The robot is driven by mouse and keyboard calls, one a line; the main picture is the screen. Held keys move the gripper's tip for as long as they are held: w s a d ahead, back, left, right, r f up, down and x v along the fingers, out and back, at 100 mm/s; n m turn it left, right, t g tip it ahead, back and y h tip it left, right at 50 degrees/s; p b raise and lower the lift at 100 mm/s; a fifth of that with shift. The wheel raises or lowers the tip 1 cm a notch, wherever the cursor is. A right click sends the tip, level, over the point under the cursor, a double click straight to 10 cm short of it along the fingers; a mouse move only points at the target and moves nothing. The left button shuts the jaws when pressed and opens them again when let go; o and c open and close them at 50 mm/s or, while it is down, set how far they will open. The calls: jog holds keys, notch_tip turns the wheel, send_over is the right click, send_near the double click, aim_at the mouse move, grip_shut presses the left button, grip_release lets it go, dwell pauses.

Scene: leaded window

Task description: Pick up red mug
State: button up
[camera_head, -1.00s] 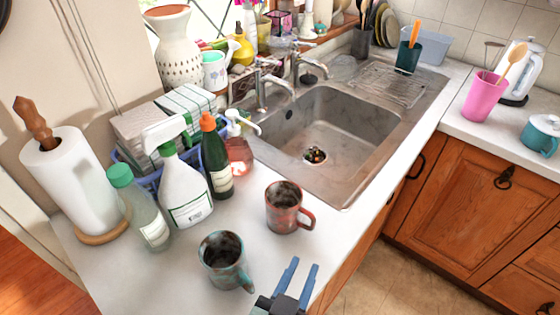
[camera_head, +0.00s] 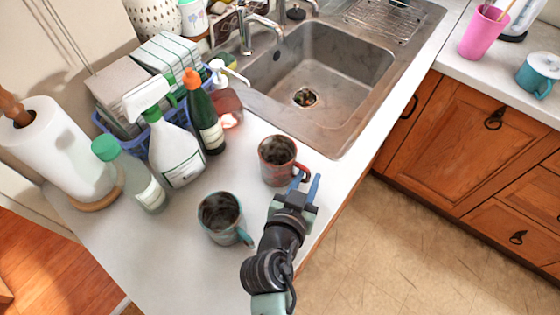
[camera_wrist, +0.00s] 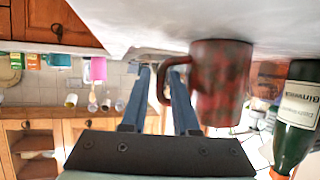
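The red mug (camera_head: 278,160) stands upright on the white counter beside the sink, dark inside, its handle pointing right toward my gripper. In the wrist view the red mug (camera_wrist: 222,82) appears upside down, right of the fingers. My gripper (camera_head: 306,182) is at the handle side of the mug, its two blue fingers apart. In the wrist view the outer curve of the handle shows between the fingertips of my gripper (camera_wrist: 159,70), and the right finger overlaps the handle. I cannot tell whether they touch.
A teal-rimmed mug (camera_head: 222,217) stands just left of my arm. A dark green bottle (camera_head: 205,118), a white spray bottle (camera_head: 175,150) and a soap dispenser (camera_head: 227,100) stand behind. The sink (camera_head: 325,75) lies beyond the red mug. The counter edge is close on the right.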

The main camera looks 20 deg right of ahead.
jog(key=shift+p+x, duration=0.3)
jog(key=shift+x, duration=1.75)
grip_shut()
jog(key=shift+r, duration=0.1)
